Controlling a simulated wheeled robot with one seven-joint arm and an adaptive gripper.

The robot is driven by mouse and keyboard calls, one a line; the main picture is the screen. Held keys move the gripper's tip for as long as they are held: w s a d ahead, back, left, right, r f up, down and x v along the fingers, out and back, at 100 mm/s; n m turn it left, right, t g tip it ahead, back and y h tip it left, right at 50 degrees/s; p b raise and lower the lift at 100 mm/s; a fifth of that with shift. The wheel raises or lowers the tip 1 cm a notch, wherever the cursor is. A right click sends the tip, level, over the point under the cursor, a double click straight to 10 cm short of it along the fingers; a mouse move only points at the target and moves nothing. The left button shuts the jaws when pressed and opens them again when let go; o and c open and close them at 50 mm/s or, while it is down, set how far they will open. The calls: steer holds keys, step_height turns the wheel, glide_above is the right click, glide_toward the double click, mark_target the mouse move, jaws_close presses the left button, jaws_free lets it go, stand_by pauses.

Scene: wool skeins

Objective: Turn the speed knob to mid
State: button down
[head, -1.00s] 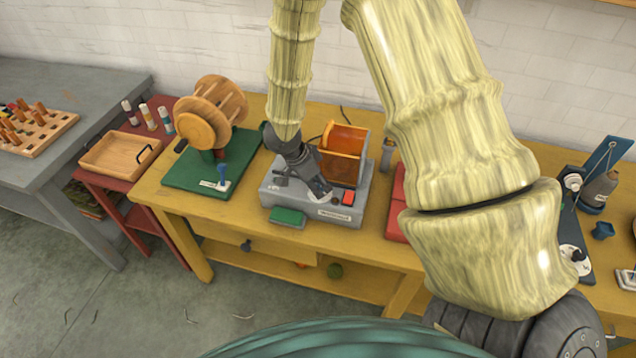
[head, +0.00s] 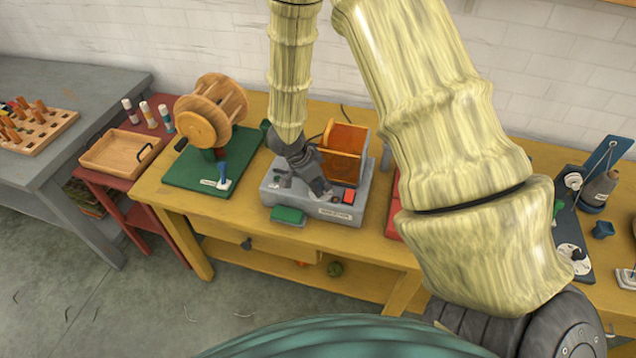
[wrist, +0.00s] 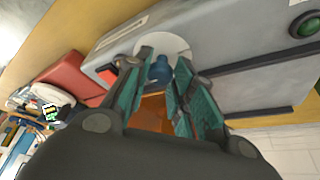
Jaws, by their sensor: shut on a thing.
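The speed knob (wrist: 160,72) is a small blue knob on a round white dial plate (wrist: 176,43) on the grey machine (head: 350,212). In the wrist view, my gripper (wrist: 163,64) has its teal-padded fingers on either side of the knob, shut on it. In the head view, my gripper (head: 320,187) reaches down to the top of the machine, beside a red button (head: 349,196), and hides the knob. The dial's marks and the knob's pointing direction cannot be read.
An orange open box (head: 343,150) stands on the machine behind my gripper. A green pad (head: 288,215) is at its front. A wooden winder on a green base (head: 190,178) stands to the left. A red object (wrist: 75,75) lies beside the machine.

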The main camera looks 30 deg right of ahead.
steer(key=n+t, duration=0.1)
steer(key=n, duration=0.3)
steer(key=shift+s+d+n+t, duration=0.1)
steer(key=shift+s+n+t, duration=0.05)
steer(key=shift+n+t, duration=0.2)
steer(key=n+t+b, duration=0.1)
steer(key=n, duration=0.1)
steer(key=n+y+b, duration=0.1)
steer(key=n, duration=0.1)
steer(key=shift+s+t, duration=0.1)
steer(key=shift+t, duration=0.25)
steer(key=n, duration=0.1)
steer(key=n+y, duration=0.1)
steer(key=n, duration=0.1)
steer(key=n+t+b, duration=0.1)
steer(key=n, duration=0.1)
steer(key=shift+d, duration=0.25)
steer(key=shift+d+r+n+t+y, duration=0.15)
steer(key=shift+n+y, duration=0.35)
steer(key=shift+n, duration=0.5)
steer(key=shift+a+n+t+y, duration=0.15)
steer(key=shift+n+y, duration=0.35)
steer(key=shift+n, duration=0.45)
steer(key=shift+d, duration=0.1)
steer(key=c, duration=1.4)
jaws_free()
steer(key=shift+o, duration=1.1)
steer(key=shift+s, duration=0.1)
